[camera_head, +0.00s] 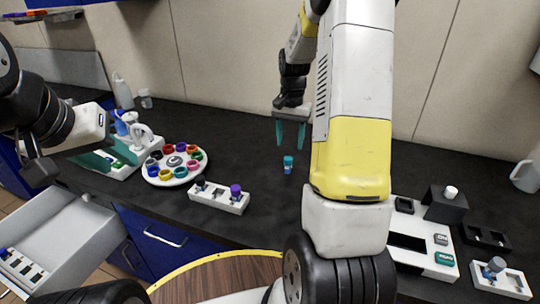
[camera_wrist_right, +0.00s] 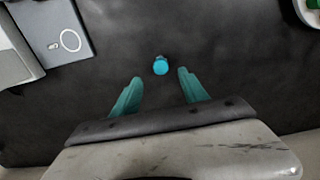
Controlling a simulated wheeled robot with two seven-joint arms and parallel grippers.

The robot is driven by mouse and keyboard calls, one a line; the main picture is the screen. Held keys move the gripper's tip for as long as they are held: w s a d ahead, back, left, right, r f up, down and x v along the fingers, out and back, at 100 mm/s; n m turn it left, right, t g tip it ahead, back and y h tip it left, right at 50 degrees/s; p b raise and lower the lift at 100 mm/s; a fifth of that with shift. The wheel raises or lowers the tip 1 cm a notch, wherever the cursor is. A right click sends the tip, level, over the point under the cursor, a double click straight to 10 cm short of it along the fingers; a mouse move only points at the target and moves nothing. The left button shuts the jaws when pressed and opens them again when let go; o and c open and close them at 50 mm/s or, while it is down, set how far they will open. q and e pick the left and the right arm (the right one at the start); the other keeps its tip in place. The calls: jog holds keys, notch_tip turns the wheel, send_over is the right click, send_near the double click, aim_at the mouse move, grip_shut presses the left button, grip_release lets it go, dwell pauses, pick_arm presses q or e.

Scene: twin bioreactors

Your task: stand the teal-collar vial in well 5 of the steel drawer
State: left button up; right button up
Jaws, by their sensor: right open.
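The teal-collar vial (camera_head: 288,164) stands upright on the dark bench; its teal top (camera_wrist_right: 160,66) shows in the right wrist view. My right gripper (camera_head: 291,140) is open and empty, fingers pointing down, above and slightly behind the vial. In the right wrist view the vial lies just beyond the gap between the fingertips (camera_wrist_right: 160,75), touching neither. The steel drawer (camera_head: 75,228) is pulled out at lower left. A white rack (camera_head: 32,270) with dark wells and a blue-capped vial sits in it; well numbers are unreadable. My left gripper (camera_head: 108,158) is at left, its fingers partly confused with a device behind.
A round white carousel (camera_head: 175,181) of coloured rings and a white rack (camera_head: 228,203) with a purple-capped vial (camera_head: 236,190) stand left of the vial. White devices (camera_head: 436,262) and a dark block (camera_head: 446,207) are at right. Bench around the vial is clear.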

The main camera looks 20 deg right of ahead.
aim_at(288, 158)
notch_tip(288, 158, down, 8)
jog(key=shift+w+f, duration=0.1)
grip_shut()
dwell(0.5)
